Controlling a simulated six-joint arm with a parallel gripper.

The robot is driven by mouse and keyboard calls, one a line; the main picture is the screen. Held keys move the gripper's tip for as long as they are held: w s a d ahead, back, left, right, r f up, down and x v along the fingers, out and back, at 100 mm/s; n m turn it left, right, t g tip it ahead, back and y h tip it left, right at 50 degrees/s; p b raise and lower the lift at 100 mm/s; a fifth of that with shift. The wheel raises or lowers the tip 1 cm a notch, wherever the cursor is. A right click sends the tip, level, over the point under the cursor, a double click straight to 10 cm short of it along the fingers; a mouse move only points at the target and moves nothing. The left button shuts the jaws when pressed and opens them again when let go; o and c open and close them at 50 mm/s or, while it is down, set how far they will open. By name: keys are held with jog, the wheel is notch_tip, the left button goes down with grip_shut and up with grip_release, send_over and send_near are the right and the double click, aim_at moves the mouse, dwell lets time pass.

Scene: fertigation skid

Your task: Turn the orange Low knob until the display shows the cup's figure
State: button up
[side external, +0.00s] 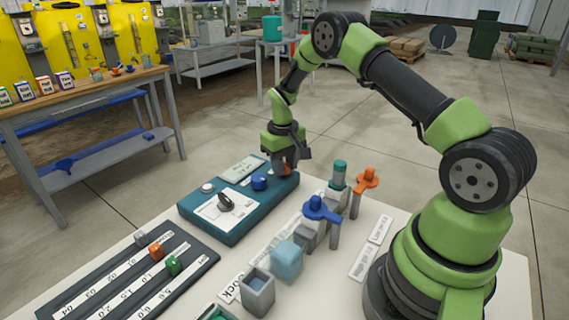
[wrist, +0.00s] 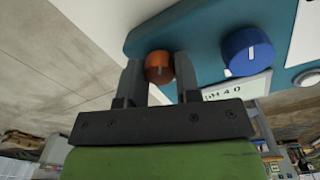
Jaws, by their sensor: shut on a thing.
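The orange knob (wrist: 159,67) sits on the teal box (wrist: 150,30), between the two fingers of my gripper (wrist: 158,70), which is shut on it. In the side view my gripper (side external: 285,162) points down at the box's far right corner and hides most of the knob. The display (wrist: 238,88) shows partly in the wrist view and seems to end in 4.0; its first characters are unclear. In the side view the display (side external: 242,168) is too small to read. A square grey cup (side external: 257,291) stands at the front; I cannot read a figure on it.
A blue knob (side external: 259,181) stands beside the orange one. The box also carries a black dial (side external: 225,201). Blue (side external: 321,208) and orange (side external: 367,178) valve handles stand to the right. A dark slider board (side external: 125,280) lies at the left.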

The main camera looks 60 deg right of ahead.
jog(key=shift+m, duration=0.6)
jog(key=shift+r, duration=0.1)
jog(key=o, duration=0.9)
notch_tip(320, 180, up, 9)
jog(key=shift+w+a, duration=0.1)
jog(key=shift+a, duration=0.05)
jog(key=shift+r, duration=0.45)
